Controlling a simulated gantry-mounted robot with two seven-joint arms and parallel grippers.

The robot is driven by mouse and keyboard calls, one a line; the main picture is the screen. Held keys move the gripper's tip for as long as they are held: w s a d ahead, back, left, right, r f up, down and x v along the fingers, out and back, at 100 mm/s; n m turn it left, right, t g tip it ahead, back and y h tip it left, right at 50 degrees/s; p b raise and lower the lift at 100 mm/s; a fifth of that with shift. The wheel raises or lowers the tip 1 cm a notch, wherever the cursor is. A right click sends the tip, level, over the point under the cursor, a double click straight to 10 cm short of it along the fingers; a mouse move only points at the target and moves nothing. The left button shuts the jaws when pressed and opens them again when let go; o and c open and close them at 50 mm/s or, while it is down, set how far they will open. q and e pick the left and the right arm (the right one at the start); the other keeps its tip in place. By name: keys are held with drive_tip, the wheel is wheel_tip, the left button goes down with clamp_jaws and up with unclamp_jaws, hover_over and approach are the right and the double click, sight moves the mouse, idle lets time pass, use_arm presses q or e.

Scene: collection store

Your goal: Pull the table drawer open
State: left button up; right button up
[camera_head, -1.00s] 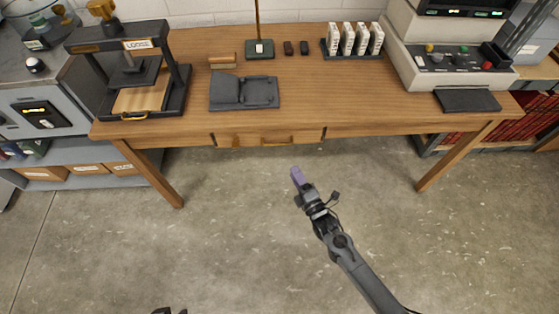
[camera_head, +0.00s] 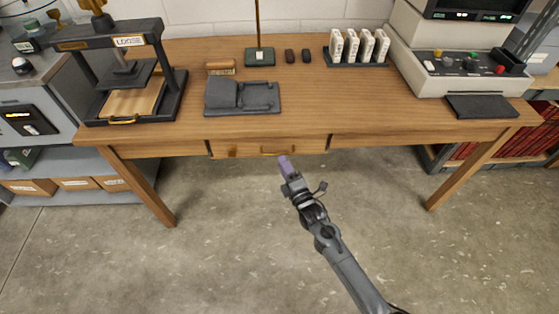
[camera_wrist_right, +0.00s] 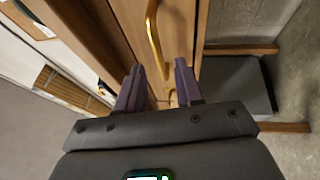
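The wooden table (camera_head: 300,105) has a drawer (camera_head: 245,149) in the middle of its front. The drawer front looks level with the table's front, so it appears shut. A brass handle (camera_head: 268,153) is on it, partly behind my gripper in the head view. My right gripper (camera_head: 285,162) is just in front of the handle. In the right wrist view, the right gripper (camera_wrist_right: 158,85) has its two fingers apart with nothing between them. The handle (camera_wrist_right: 155,40) is ahead of the fingertips, lined up with the gap, with no visible contact. My left gripper is not in view.
On the table stand a press (camera_head: 125,75), a dark grey cradle (camera_head: 242,96), a rack of white cartridges (camera_head: 358,48) and a console (camera_head: 460,72). A grey cabinet (camera_head: 35,115) is at the left. The floor in front of the drawer is clear.

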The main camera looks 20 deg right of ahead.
drive_tip(key=shift+w+a+r+b, duration=0.1)
drive_tip(key=shift+w+b, duration=0.1)
drive_tip(key=shift+w, duration=0.4)
drive_tip(key=shift+w+a+r+b, duration=0.1)
drive_tip(key=shift+w+r+b, duration=0.1)
drive_tip(key=shift+w, duration=0.4)
drive_tip(key=shift+w+r+b, duration=0.1)
drive_tip(key=shift+w+b, duration=0.1)
drive_tip(key=shift+w, duration=0.4)
drive_tip(key=shift+f, duration=0.1)
clamp_jaws()
